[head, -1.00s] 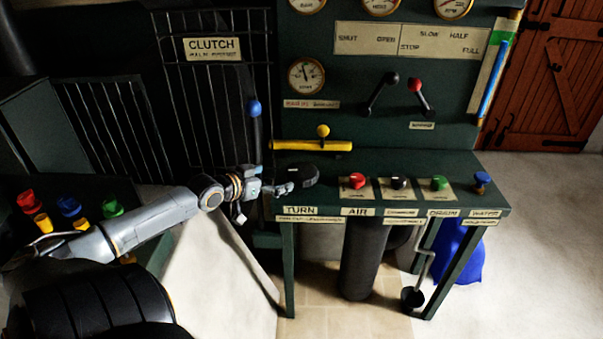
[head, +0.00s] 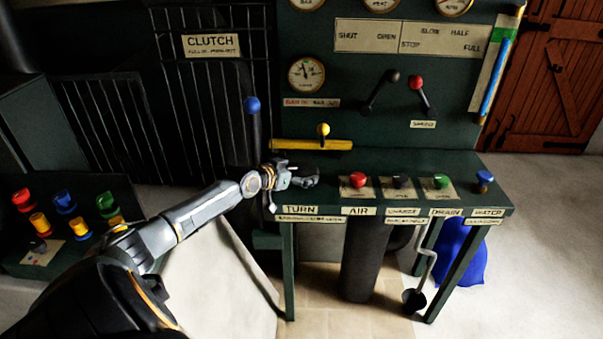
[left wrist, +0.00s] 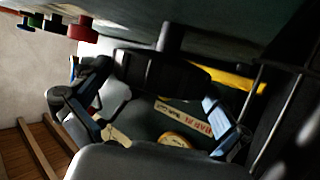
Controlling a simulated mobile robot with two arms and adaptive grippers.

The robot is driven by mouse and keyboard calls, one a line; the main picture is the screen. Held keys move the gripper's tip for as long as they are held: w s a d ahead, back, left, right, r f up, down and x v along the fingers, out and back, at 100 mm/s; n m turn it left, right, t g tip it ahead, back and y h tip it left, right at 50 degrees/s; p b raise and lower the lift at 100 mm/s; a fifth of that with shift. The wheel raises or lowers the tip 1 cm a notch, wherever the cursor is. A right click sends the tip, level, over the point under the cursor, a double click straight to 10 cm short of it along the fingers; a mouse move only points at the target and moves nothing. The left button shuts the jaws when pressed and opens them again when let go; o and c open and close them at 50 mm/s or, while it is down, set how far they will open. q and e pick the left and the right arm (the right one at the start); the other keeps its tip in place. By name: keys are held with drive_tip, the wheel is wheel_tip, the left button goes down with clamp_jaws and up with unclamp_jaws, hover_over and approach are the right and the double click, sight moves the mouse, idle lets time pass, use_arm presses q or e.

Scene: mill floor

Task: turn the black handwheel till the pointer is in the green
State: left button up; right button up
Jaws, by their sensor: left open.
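The black handwheel (left wrist: 160,75) shows in the left wrist view as a thick dark disc on a short stem, between the spread fingers. In the head view it sits at the left end of the green bench, above the TURN label (head: 300,210), and is mostly hidden by my gripper. My left gripper (head: 303,181) is open around the wheel; it also shows in the left wrist view (left wrist: 150,118). I cannot tell whether the fingers touch the rim. A round gauge (head: 306,74) with a dark pointer hangs above. Its exact reading is too small to tell. My right gripper is out of view.
Red (head: 358,180), black and green (head: 440,181) knobs and a blue tap (head: 485,178) line the bench to the right. A yellow bar (head: 311,145) lies behind the wheel. A blue-topped lever (head: 252,105) stands close to my left arm.

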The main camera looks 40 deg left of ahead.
use_arm(q)
drive_tip(key=shift+w+f, duration=0.2)
drive_tip(key=shift+w, duration=0.3)
drive_tip(key=shift+c, duration=0.4)
drive_tip(key=c, duration=0.7)
drive_tip(key=n+y+p, duration=0.1)
drive_tip(key=p, duration=0.4)
drive_tip(key=r+n+y+p, duration=0.1)
drive_tip(key=y+p, duration=0.1)
drive_tip(key=p, duration=0.3)
drive_tip(key=r+n+y+p, duration=0.1)
drive_tip(key=p, duration=0.4)
drive_tip(key=shift+w+a+n+g+y, duration=0.3)
drive_tip(key=shift+n, duration=0.1)
drive_tip(key=shift+c, duration=0.2)
drive_tip(key=shift+f+n+y+p, duration=0.25)
drive_tip(key=shift+n+y+p, duration=0.05)
drive_tip(key=shift+p, duration=0.6)
drive_tip(key=shift+s+f+g, duration=0.15)
drive_tip(key=shift+f+g, duration=0.15)
drive_tip(key=shift+f, duration=0.1)
drive_tip(key=shift+d+f, duration=0.1)
